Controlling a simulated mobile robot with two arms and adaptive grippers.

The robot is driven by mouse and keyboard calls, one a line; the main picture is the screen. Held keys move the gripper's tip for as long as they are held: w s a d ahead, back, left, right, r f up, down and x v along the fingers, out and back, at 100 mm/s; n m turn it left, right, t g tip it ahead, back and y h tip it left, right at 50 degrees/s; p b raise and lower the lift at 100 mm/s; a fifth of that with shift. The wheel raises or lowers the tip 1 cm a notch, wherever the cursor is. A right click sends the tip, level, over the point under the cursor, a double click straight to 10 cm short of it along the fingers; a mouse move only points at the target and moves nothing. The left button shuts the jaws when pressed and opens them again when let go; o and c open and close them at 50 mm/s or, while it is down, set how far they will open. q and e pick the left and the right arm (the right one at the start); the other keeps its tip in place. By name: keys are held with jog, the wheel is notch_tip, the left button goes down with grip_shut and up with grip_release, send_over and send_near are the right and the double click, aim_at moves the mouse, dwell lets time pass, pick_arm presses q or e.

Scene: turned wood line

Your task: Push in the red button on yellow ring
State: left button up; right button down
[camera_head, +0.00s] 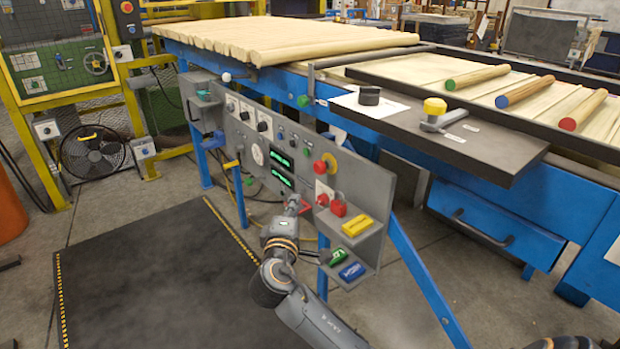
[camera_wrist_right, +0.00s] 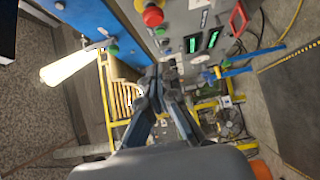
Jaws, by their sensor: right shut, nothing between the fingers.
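The red button (camera_head: 320,167) sits on a yellow ring (camera_head: 332,164) on the upper right part of the grey control panel (camera_head: 265,125). In the right wrist view the red button (camera_wrist_right: 153,16) shows at the top edge, with part of its yellow ring (camera_wrist_right: 140,5) beside it. My right gripper (camera_head: 295,204) is in front of the panel, below and left of the button and apart from it. In the right wrist view its fingers (camera_wrist_right: 163,72) are together and empty. My left gripper is in neither view.
Green displays (camera_head: 281,170) and knobs (camera_head: 262,126) are left of the button. Red parts (camera_head: 338,208) and a shelf with a yellow block (camera_head: 356,226) lie below right. A dark ledge (camera_head: 470,150) juts out at the right. The floor mat (camera_head: 150,275) is clear.

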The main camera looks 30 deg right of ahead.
aim_at(319, 170)
jog(key=x, duration=0.4)
jog(key=s+d+b+x, duration=0.1)
jog(key=x, duration=0.3)
jog(key=d+b+x, duration=0.1)
jog(key=x, duration=0.4)
jog(key=shift+s, duration=0.4)
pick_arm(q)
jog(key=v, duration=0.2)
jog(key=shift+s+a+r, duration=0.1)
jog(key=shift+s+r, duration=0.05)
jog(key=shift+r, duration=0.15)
pick_arm(e)
jog(key=shift+d+p, duration=0.45)
jog(key=shift+d, duration=0.5)
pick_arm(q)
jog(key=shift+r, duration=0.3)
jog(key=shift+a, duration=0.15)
